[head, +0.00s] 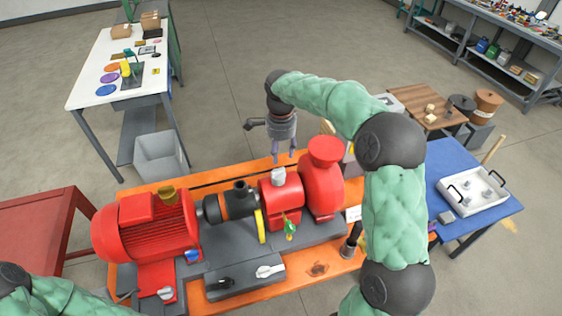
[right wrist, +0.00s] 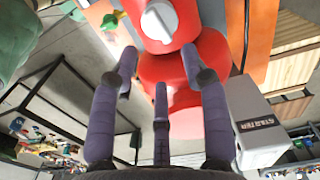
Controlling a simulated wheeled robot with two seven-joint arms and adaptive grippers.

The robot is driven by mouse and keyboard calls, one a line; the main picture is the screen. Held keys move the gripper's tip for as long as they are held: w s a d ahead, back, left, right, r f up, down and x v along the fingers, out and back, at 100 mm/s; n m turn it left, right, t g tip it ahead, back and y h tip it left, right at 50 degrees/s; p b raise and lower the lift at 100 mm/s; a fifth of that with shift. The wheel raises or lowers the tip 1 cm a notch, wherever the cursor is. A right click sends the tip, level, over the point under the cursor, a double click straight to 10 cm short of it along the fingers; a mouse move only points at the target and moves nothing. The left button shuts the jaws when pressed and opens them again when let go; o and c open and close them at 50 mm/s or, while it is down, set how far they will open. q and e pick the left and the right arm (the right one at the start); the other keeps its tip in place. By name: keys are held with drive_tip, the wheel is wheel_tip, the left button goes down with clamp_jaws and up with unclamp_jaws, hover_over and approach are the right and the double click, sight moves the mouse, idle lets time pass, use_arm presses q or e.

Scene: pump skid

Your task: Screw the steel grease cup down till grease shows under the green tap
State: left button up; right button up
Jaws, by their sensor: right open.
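The steel grease cup (head: 279,176) stands on top of the red bearing housing (head: 272,200) in the middle of the pump skid. It shows as a pale knob with a raised bar at the top of the right wrist view (right wrist: 160,20). My right gripper (head: 284,157) is open, fingers pointing down, just above the cup; its purple fingers (right wrist: 160,65) are apart and empty. The green tap (head: 290,229) is on the front of the housing; whether grease shows under it is too small to tell. My left gripper is out of view; only part of its arm shows at bottom left.
The red pump casing (head: 322,185) rises close to the right of the cup. A dark coupling (head: 240,204) and red motor (head: 148,230) stand to the left. A blue table (head: 455,222) holds a white tray (head: 470,208).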

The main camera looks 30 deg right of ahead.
wheel_tip(320, 180, up, 5)
drive_tip(key=shift+f, duration=0.1)
idle(1.4)
